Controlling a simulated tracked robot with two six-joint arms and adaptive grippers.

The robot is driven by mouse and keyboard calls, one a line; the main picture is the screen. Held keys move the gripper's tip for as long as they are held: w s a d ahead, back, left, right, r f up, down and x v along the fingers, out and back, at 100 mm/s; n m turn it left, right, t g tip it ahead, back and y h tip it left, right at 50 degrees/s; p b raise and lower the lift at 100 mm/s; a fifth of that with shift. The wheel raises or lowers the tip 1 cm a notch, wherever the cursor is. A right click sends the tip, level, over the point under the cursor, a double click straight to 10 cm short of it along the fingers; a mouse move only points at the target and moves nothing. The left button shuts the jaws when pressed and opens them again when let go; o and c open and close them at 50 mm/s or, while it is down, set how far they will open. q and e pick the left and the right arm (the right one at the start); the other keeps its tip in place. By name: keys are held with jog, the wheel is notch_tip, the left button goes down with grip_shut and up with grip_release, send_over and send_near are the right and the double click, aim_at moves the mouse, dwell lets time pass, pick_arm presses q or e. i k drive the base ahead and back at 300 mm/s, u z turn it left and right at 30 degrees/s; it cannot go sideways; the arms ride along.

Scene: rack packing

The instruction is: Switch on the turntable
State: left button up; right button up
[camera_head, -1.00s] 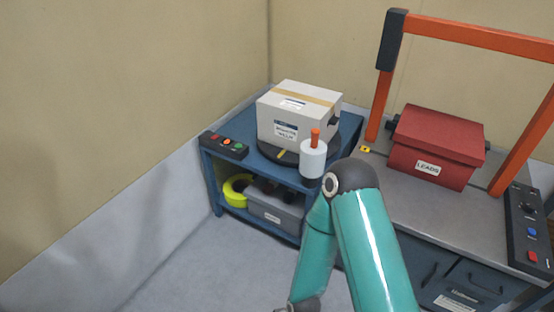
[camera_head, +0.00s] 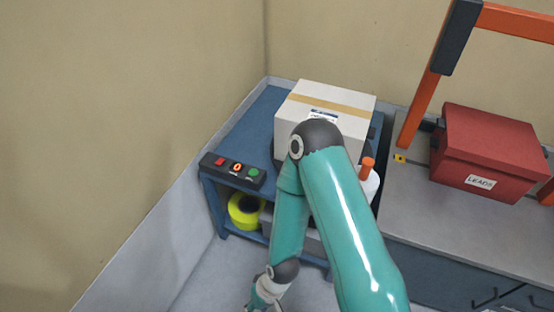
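The turntable (camera_head: 277,157) is a dark disc on a blue table, mostly hidden by my arm and the cardboard box (camera_head: 320,95) on it. A dark control box (camera_head: 232,172) sits at the table's front left corner. It carries a red button (camera_head: 220,161), an orange lit-looking control (camera_head: 237,167) and a green button (camera_head: 254,172). One of my teal arms rises in front of the table and bends down to a wrist at the bottom edge, left of centre. No gripper fingers show; the wrist is below and in front of the control box.
A white roll with an orange handle (camera_head: 367,163) stands right of the box, partly behind my arm. A red box labelled LEADS (camera_head: 487,150) sits on a grey bench under an orange frame (camera_head: 425,105). Walls close the left and back.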

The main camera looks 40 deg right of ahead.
aim_at(220, 161)
jog(key=u, duration=0.3)
jog(key=i, duration=0.45)
jog(key=u, duration=3.9)
jog(key=k, duration=0.6)
jog(key=z, duration=5.6)
jog(key=k, duration=0.5)
jog(key=z, duration=0.05)
